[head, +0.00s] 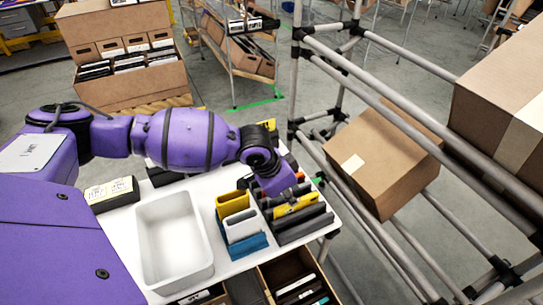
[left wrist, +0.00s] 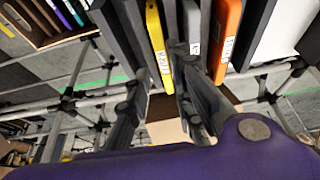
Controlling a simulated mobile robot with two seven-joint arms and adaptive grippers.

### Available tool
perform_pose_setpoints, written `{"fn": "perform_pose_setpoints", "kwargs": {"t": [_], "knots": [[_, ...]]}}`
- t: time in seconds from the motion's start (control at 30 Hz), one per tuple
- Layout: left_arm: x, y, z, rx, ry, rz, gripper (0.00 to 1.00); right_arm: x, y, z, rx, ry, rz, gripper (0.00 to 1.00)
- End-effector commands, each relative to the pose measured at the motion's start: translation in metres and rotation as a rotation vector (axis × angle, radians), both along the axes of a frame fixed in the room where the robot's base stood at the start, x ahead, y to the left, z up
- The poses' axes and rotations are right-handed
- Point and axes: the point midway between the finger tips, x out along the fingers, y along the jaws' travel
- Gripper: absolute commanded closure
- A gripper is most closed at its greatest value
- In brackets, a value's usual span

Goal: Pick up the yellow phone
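The yellow phone (left wrist: 156,42) stands on edge in a dark slotted rack (head: 306,226), with a white label on its side. In the head view, the yellow phone (head: 295,206) shows beside the end of my left arm. My left gripper (left wrist: 162,68) is at the rack, with one finger on each side of the yellow phone's near end. The fingers are apart, and I cannot tell whether they touch it. In the head view the fingers are mostly hidden by the purple wrist. My right gripper is not in view.
A grey phone (left wrist: 190,28) and an orange phone (left wrist: 227,38) stand close beside the yellow one. A white bin (head: 172,240) and yellow, white and blue holders (head: 240,224) stand on the white table. A pipe rack with tilted cartons (head: 378,160) is at the right.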

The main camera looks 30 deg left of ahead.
Motion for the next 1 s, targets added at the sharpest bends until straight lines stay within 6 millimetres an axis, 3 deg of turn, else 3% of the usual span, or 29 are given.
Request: {"fn": "perform_pose_setpoints", "kwargs": {"t": [0.13, 0.3, 0.57, 0.77, 1.0], "knots": [[0.015, -0.009, -0.015, -0.001, -0.008, -0.003, 0.79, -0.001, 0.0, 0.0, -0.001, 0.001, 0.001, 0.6], [0.021, -0.014, -0.034, -0.001, -0.008, -0.003, 0.79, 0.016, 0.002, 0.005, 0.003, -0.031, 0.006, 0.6], [0.023, -0.015, -0.037, -0.001, -0.011, -0.003, 0.79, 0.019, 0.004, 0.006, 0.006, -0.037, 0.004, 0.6], [0.023, -0.015, -0.037, -0.001, -0.011, -0.003, 1.0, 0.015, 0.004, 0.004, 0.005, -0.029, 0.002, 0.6], [0.023, -0.015, -0.036, -0.002, -0.011, -0.003, 1.0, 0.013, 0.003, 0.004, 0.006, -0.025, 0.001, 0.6]]}}
